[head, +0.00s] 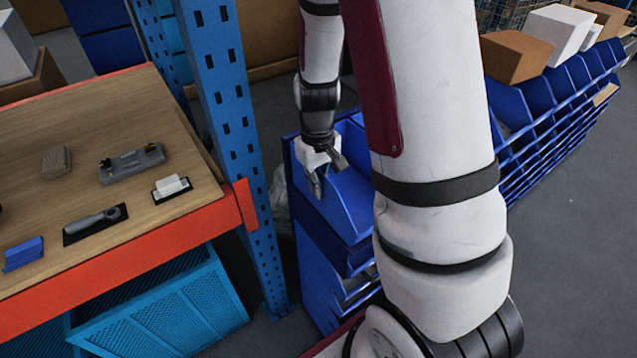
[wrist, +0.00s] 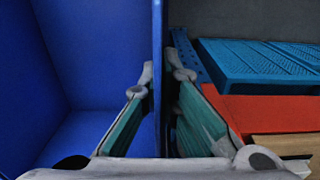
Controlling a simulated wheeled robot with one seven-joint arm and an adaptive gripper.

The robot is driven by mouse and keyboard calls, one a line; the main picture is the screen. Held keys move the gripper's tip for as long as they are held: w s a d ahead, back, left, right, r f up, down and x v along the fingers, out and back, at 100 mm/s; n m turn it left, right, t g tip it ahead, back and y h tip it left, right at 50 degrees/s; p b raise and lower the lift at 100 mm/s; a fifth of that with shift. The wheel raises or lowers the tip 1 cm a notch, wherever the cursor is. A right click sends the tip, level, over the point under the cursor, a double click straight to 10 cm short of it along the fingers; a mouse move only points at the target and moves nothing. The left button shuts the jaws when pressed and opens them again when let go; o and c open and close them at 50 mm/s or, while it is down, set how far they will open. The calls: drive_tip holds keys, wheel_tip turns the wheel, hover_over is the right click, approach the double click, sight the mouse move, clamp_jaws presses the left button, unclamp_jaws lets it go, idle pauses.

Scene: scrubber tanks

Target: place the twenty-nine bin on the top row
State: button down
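No number twenty-nine can be read on any bin in these frames. My gripper (head: 327,172) points down at the upper left edge of a blue bin (head: 347,205) in the blue rack, partly hidden behind my arm. In the wrist view, the two fingers of my gripper (wrist: 161,95) stand apart, one on each side of a thin upright blue wall (wrist: 159,60). The bin's blue interior (wrist: 90,70) lies left of that wall. Whether the pads touch the wall cannot be told. The rack's top row (head: 560,85) runs to the right behind my arm.
A wooden workbench (head: 110,105) with an orange edge stands at left, with several small tools on it. A blue perforated post (head: 225,100) stands between bench and rack. Cardboard and white boxes (head: 515,55) sit on the rack at right. Grey floor (head: 590,230) is clear at right.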

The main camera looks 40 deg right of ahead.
drive_tip(key=c, duration=1.8)
unclamp_jaws()
wheel_tip(320, 180, up, 11)
drive_tip(key=s+a+r+t, duration=0.5)
drive_tip(key=s+a+r, duration=0.6)
drive_tip(key=s+r, duration=0.3)
drive_tip(key=shift+a+r+t, duration=0.25)
drive_tip(key=shift+r+t, duration=0.05)
drive_tip(key=shift+r, duration=0.35)
drive_tip(key=shift+s, duration=0.1)
